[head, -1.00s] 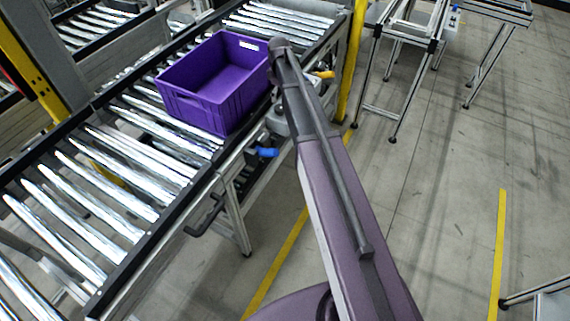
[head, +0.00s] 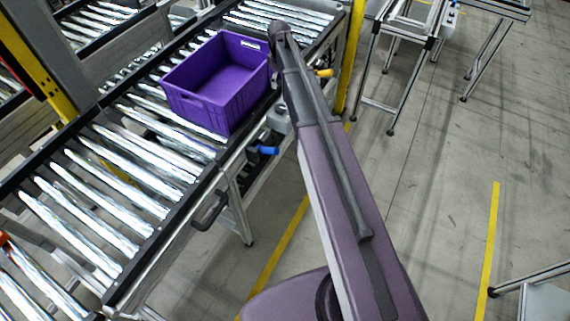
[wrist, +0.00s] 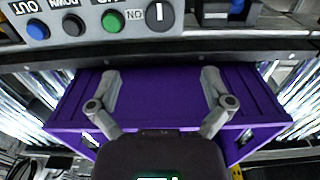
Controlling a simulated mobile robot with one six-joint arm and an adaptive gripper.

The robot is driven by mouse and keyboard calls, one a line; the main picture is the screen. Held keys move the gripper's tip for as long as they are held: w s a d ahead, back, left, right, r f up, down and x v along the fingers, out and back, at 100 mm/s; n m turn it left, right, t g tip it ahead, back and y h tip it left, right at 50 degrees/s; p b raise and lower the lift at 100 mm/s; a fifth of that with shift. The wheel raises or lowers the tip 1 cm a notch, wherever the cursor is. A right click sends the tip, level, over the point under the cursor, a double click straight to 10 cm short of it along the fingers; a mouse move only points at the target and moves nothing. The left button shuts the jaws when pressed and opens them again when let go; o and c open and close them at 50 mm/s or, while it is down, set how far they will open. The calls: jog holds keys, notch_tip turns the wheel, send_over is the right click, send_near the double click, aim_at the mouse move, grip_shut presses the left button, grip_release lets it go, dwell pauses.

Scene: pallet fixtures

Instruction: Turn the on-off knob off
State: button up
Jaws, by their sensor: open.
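The on-off knob (wrist: 159,15) is a round black knob with a white mark, at the top of the wrist view on a light grey control panel (wrist: 88,9). The mark points straight up and down in the picture, and lettering beside it looks like "ON" turned over. My gripper (wrist: 160,76) is open and empty, its two grey fingers spread wide. In the picture the fingers lie below the panel, with the purple crate behind them, and the knob is above the gap between them. I see no contact with the knob. The head view does not show the knob clearly.
Green (wrist: 112,21), black (wrist: 72,24) and blue (wrist: 38,29) buttons sit left of the knob. A purple crate (head: 196,112) stands on the roller conveyor (head: 128,200). A yellow post (head: 352,60) rises beyond my arm. The floor to the right is mostly open.

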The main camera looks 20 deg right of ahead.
jog(key=s+a+f+m+b, duration=0.2)
jog(key=s+f+b, duration=0.3)
jog(key=s, duration=0.4)
jog(key=s+a+f+m+b, duration=0.2)
jog(key=s+f+m+b, duration=0.2)
jog(key=s, duration=0.5)
jog(key=s+a+f+m+b, duration=0.2)
jog(key=s+f+b, duration=0.4)
jog(key=s, duration=0.3)
jog(key=shift+f+m+b, duration=0.2)
jog(key=shift+m+b, duration=0.2)
jog(key=shift+m, duration=0.1)
dwell(0.9)
